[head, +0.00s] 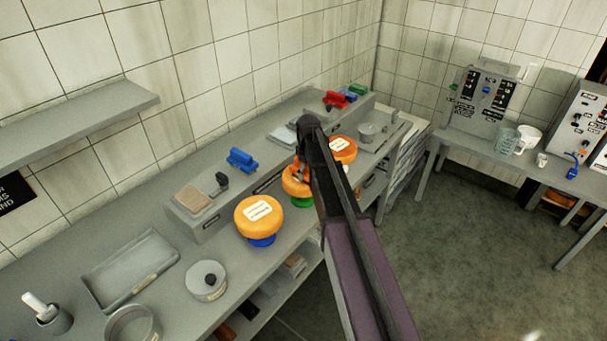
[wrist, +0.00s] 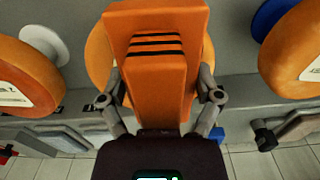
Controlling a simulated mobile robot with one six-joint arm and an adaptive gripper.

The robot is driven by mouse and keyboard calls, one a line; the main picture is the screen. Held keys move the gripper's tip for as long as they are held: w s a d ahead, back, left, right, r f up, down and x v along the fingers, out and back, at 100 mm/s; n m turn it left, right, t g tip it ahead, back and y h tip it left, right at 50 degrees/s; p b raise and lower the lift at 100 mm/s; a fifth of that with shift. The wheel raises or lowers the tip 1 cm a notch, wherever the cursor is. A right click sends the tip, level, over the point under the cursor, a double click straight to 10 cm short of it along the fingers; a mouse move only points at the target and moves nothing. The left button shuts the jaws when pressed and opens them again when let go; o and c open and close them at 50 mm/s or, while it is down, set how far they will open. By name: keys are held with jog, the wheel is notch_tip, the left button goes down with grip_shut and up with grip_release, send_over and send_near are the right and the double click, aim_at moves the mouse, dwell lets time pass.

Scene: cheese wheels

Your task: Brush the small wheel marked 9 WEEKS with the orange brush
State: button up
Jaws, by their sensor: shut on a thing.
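My gripper (wrist: 160,98) is shut on the orange brush (wrist: 155,70), a block with black stripes that fills the middle of the wrist view. Behind it is a yellow-orange wheel (wrist: 98,52), mostly hidden by the brush; I cannot tell whether they touch. In the head view my gripper (head: 304,158) is over this middle wheel (head: 294,188), which sits on a green stand. A yellow-orange wheel (head: 258,213) on a blue stand is nearer, and a darker orange wheel (head: 343,156) is farther along. Their white labels are too small or cut off to read.
A blue brush (head: 242,160) lies on the raised grey ledge, with a red brush (head: 335,100) and a green brush (head: 359,89) farther back. A lidded pot (head: 207,280) and a tray (head: 130,268) stand on the near counter. A wall shelf (head: 80,118) is at left.

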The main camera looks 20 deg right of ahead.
jog(key=shift+d, duration=0.3)
jog(key=shift+w, duration=0.1)
jog(key=shift+w+d, duration=0.25)
jog(key=shift+d, duration=0.55)
jog(key=shift+w+d, duration=0.25)
jog(key=shift+d, duration=0.5)
jog(key=shift+d, duration=0.1)
jog(key=shift+w+d, duration=0.25)
jog(key=shift+d, duration=0.5)
jog(key=shift+w+d, duration=0.25)
jog(key=shift+d, duration=0.5)
